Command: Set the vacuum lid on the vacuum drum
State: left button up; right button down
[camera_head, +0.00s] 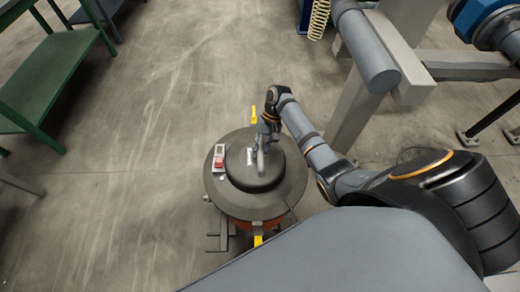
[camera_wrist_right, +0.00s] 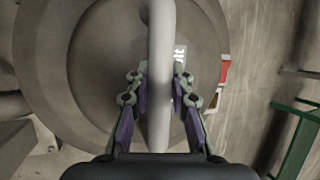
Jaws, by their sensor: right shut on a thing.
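The dark grey round vacuum lid (camera_head: 287,188) lies on top of the orange-red vacuum drum (camera_head: 240,226), and its rim seems to cover the drum's top; I cannot tell whether it is fully seated. The lid has a raised dome, a red switch and a handle. My right gripper (camera_head: 263,150) is above the lid's middle. In the right wrist view, its fingers (camera_wrist_right: 160,100) are shut on the light grey lid handle (camera_wrist_right: 161,60), one finger on each side. Most of the drum is hidden under the lid. My left gripper is not in view.
Yellow clips (camera_head: 257,240) show at the drum's front and back. A green table (camera_head: 50,75) stands at the upper left. Grey frame beams and a pipe (camera_head: 368,55) stand at the upper right. The floor left of the drum is clear.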

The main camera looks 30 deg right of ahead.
jog(key=shift+r, duration=0.15)
jog(key=shift+f, duration=1.55)
jog(key=c, duration=1.2)
grip_release()
jog(key=shift+o, duration=0.5)
jog(key=shift+s+f+b, duration=0.1)
jog(key=shift+f+b, duration=0.05)
jog(key=shift+b, duration=0.15)
jog(key=v, duration=1.2)
jog(key=shift+a, duration=0.1)
